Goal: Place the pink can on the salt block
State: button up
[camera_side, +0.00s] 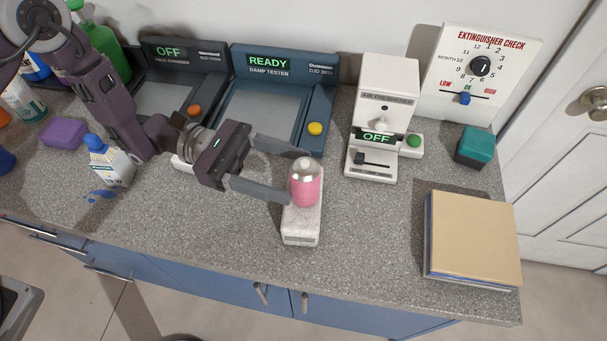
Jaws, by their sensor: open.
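The pink can (305,188) has a silvery domed top and stands upright, seemingly on the white salt block (300,229). The block lies on the grey counter, its front end showing below the can. My gripper (290,177) reaches in from the left with its fingers spread. One finger is behind the can and the other is at its left front side. The gap between the fingers and the can is hard to judge. The can hides part of the block's top.
A damp tester (318,92) and a white air device (386,95) stand behind. A teal box (474,147) and a stack of books (472,238) are at right. A small carton (112,166) and purple sponge (64,132) are at left.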

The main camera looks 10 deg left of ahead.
jog(key=a, duration=0.3)
jog(key=shift+w+a, duration=0.3)
jog(key=shift+a, duration=0.1)
jog(key=shift+r, duration=0.1)
jog(key=s+a+r+m+g+y, duration=0.1)
jog(key=s+a+r+m+y, duration=0.3)
jog(key=s+r+m, duration=0.25)
jog(key=s+a+r+m+g+y, duration=0.1)
jog(key=s+a+r+m+y, duration=0.4)
jog(key=r, duration=0.3)
jog(key=s+a+r+m+t+y, duration=0.1)
jog(key=s+a+m+t+y, duration=0.1)
jog(key=a, duration=0.7)
jog(key=s+a+r+m+t+y, duration=0.2)
jog(key=s+a+t+y, duration=0.3)
jog(key=a+t, duration=0.3)
jog(key=shift+a+r+m+y, duration=0.3)
jog(key=shift+a+m+y, duration=0.05)
jog(key=shift+a+y, duration=0.5)
